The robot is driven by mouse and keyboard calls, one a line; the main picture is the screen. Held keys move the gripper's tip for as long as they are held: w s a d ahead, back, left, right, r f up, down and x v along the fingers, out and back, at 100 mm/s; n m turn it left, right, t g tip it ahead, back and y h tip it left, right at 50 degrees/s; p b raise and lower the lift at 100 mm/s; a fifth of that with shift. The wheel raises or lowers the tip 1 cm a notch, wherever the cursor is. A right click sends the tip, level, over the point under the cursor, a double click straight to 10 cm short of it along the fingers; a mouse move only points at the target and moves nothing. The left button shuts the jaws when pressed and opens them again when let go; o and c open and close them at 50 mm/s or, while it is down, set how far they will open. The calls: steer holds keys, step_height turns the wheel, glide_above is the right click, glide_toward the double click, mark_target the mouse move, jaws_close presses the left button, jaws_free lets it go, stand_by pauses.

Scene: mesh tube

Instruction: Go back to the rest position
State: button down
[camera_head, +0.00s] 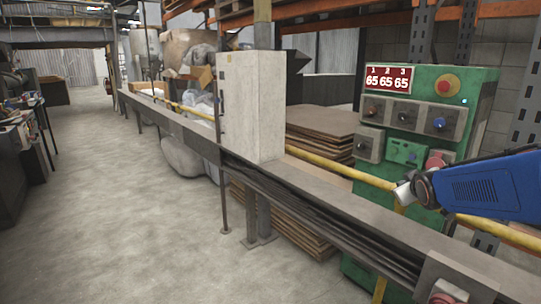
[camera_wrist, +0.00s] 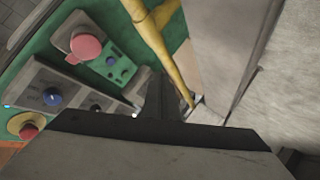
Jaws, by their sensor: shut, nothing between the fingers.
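My gripper (camera_wrist: 163,88) shows in the wrist view as a dark, narrow shape above its broad grey body. Its fingers are together with nothing between them. It points towards the gap between the green control panel (camera_wrist: 128,42) and a yellow rail (camera_wrist: 152,38). In the head view my blue arm reaches in from the right, in front of the green control panel (camera_head: 430,80). The fingers cannot be made out there. I cannot tell whether the gripper touches anything.
The panel carries a pinkish-red button (camera_wrist: 86,46), a blue knob (camera_wrist: 51,97) and a red display (camera_head: 388,79) reading 65 65 65. A long grey beam (camera_head: 300,195) runs before it. A pale cabinet (camera_head: 251,105) stands on the beam. Concrete floor (camera_head: 120,220) is open at left.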

steer(key=s+a+f+m+g+y, duration=0.1)
steer(key=s+a+f+g, duration=0.1)
steer(key=s, duration=1)
steer(key=s+a+f+m+g+y, duration=0.1)
steer(key=s+a+f, duration=0.4)
steer(key=s, duration=0.6)
steer(key=s+a+f+m+g, duration=0.2)
steer(key=s+a+g, duration=0.3)
steer(key=s, duration=0.7)
steer(key=shift+s+a+f+y, duration=0.3)
steer(key=shift+a+f+y, duration=0.1)
steer(key=shift+a+f, duration=0.25)
steer(key=shift+d, duration=0.1)
